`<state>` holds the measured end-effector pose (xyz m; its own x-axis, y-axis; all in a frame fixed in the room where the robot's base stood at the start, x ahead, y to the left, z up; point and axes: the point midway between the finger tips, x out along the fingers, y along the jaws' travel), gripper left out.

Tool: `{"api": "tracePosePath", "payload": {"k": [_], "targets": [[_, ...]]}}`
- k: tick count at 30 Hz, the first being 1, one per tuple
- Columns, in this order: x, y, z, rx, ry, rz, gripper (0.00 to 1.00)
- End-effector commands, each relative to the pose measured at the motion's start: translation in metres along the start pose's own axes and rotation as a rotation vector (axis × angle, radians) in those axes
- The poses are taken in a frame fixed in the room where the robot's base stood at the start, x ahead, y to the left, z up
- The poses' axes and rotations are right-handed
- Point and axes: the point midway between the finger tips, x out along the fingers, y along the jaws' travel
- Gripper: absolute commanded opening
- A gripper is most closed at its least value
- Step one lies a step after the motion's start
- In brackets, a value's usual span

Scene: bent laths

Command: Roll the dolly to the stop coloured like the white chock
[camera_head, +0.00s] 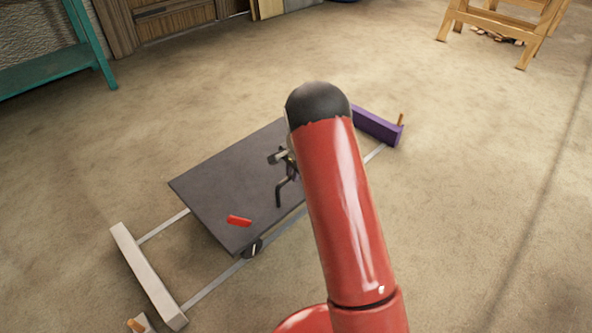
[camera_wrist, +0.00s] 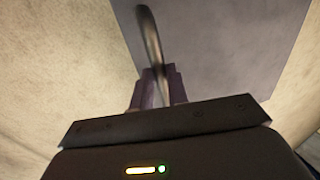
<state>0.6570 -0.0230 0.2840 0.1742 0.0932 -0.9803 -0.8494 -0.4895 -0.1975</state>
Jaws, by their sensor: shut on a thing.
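The dolly (camera_head: 215,185) is a flat dark grey deck on two pale rails. Its deck also shows in the wrist view (camera_wrist: 215,45). A white stop (camera_head: 148,275) crosses the rails at the lower left. A purple stop (camera_head: 375,125) is at the upper right end. The deck lies between them, apart from the white stop; my arm hides part of its right side. A dark bent handle (camera_head: 282,188) rises from the deck. In the wrist view, my gripper (camera_wrist: 158,88) is shut on this handle (camera_wrist: 149,35). A small pale block (camera_head: 145,321) with an orange part sits by the white stop; I cannot tell if it is the white chock.
A small red piece (camera_head: 239,220) lies on the deck near its front edge. A dark wheel (camera_head: 252,248) shows at the near rail. A teal bench (camera_head: 50,70) stands at the upper left, a wooden trestle (camera_head: 495,25) at the upper right. The floor around the rails is mostly clear.

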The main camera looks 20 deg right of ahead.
Motion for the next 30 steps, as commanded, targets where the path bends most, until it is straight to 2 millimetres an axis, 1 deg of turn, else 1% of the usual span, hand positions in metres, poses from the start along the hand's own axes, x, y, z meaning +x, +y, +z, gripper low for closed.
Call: {"api": "tracePosePath", "payload": {"k": [1,5,12,18,21,24,30], "targets": [[-0.001,0.0,0.016,-0.006,-0.012,0.005,0.0],[-0.001,0.0,0.051,-0.008,-0.015,0.008,0.0],[-0.003,0.001,0.122,-0.009,-0.016,0.008,0.0],[-0.003,0.001,0.168,-0.008,-0.013,0.008,0.0],[-0.002,0.001,0.184,-0.006,-0.012,0.008,0.0],[-0.002,0.001,0.195,-0.005,-0.01,0.007,0.0],[-0.001,0.002,0.204,-0.002,-0.01,0.007,0.0]]}}
